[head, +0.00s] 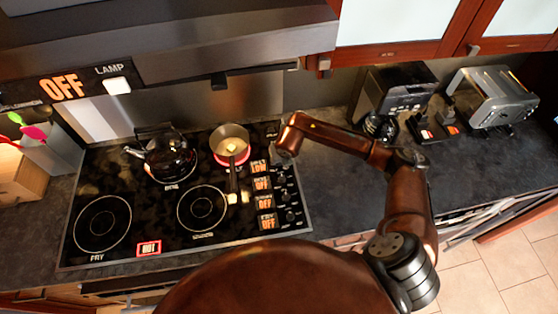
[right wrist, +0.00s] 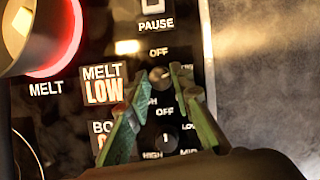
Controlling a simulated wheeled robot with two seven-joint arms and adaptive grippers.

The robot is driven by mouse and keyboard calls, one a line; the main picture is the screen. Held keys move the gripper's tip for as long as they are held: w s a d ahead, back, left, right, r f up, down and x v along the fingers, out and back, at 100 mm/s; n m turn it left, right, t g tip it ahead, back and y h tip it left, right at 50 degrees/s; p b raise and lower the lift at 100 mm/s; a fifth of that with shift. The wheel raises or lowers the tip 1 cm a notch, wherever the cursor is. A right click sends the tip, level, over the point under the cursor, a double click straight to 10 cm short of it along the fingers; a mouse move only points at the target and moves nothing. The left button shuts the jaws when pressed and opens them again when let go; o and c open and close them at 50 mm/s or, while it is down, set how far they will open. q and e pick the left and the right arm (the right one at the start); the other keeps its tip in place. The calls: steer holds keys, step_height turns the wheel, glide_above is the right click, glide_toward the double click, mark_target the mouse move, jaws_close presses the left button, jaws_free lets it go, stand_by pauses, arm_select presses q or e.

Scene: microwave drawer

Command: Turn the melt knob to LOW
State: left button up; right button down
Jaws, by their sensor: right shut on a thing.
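The melt knob (right wrist: 160,78) is a small dark round knob on the stove's control strip in the right wrist view. My right gripper (right wrist: 158,92) has its two green fingertips on either side of it, shut on the knob. In the head view the right gripper (head: 284,152) is at the top right of the cooktop, and its hand hides the knob there. The melt display (right wrist: 103,86) reads LOW; it also shows in the head view (head: 259,168). The melt burner (head: 232,157) glows red beneath a saucepan (head: 229,138). My left gripper is not in view.
Below the melt knob is another knob (right wrist: 165,139) with its own display. A black kettle (head: 170,155) stands on the boil burner. A coffee machine (head: 395,88) and a toaster (head: 492,97) stand on the right counter. The counter (head: 345,185) beside the stove is clear.

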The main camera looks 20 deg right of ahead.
steer(key=shift+m, duration=0.4)
steer(key=c, duration=1.7)
jaws_free()
steer(key=v, duration=1.2)
steer(key=shift+a, duration=0.1)
